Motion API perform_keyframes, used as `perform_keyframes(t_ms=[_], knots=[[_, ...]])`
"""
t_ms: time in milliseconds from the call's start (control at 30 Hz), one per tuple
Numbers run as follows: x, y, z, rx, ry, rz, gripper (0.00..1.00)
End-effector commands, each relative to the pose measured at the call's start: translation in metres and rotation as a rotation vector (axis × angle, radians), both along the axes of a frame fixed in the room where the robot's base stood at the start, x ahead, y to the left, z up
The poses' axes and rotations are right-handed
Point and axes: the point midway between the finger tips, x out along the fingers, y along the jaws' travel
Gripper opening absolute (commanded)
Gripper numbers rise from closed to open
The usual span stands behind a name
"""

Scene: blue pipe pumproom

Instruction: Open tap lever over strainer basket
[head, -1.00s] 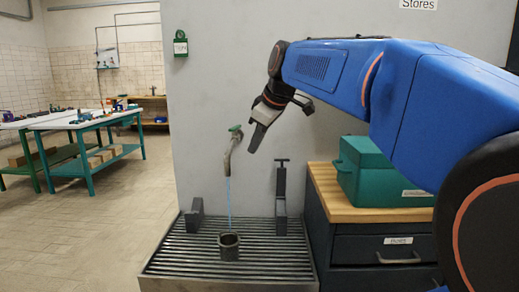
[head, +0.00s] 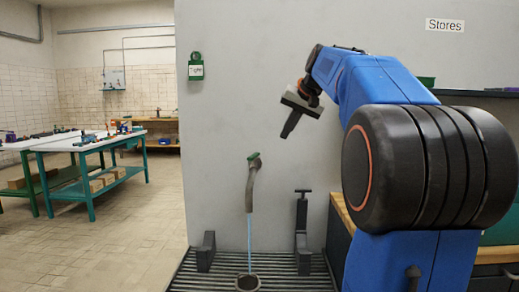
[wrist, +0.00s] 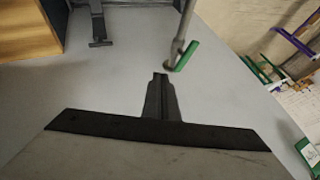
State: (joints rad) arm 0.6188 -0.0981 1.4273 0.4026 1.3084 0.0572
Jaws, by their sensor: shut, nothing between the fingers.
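The tap (head: 251,182) is on the grey wall, with a green lever (head: 254,156) on top. A thin blue stream of water runs from its spout down to the round strainer basket (head: 248,283) on the slatted drain grate. The basket is cut by the lower edge of the head view. My gripper (head: 286,134) is shut and empty, up and to the right of the lever and apart from it. In the wrist view my gripper (wrist: 160,78) points towards the wall, and the green lever (wrist: 181,56) shows just beyond its tips.
Two dark brackets (head: 206,252) and (head: 303,240) stand on the grate (head: 185,272) either side of the tap. A green tag (head: 195,66) hangs on the wall. A wooden-topped cabinet (head: 338,205) is at right, partly behind my arm. Open floor lies left.

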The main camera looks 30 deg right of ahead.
Motion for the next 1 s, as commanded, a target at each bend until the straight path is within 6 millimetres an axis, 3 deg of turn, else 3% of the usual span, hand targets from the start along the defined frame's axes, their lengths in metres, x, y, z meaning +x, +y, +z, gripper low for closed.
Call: perform_keyframes(t_ms=[267, 767, 1000], knots=[[0.011, -0.005, -0.010, 0.027, 0.000, -0.035, 0.00], [0.062, -0.001, -0.079, 0.026, 0.000, -0.032, 0.00], [0.083, 0.018, -0.078, 0.023, -0.001, -0.030, 0.00]])
